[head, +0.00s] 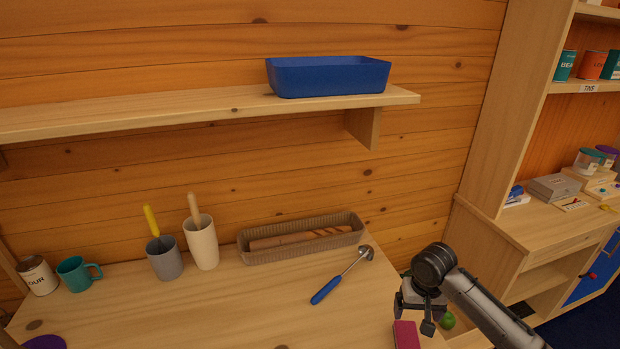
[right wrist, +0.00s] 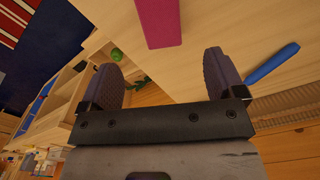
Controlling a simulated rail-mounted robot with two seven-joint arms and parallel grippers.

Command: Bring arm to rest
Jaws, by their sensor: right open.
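My right gripper (head: 425,310) is at the right end of the wooden worktop in the head view, above its edge. In the right wrist view its two dark fingers (right wrist: 162,78) stand wide apart with nothing between them. A pink block (head: 405,335) lies on the worktop just below the gripper. It also shows in the right wrist view (right wrist: 158,22), beyond the fingertips and apart from them. My left gripper is in neither view.
A ladle with a blue handle (head: 326,290) lies left of the gripper. A basket with bread (head: 285,253), a white cup (head: 203,248), a grey cup (head: 165,264) and a teal mug (head: 75,275) stand along the back. A blue bin (head: 328,78) sits on the wall shelf (head: 180,110).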

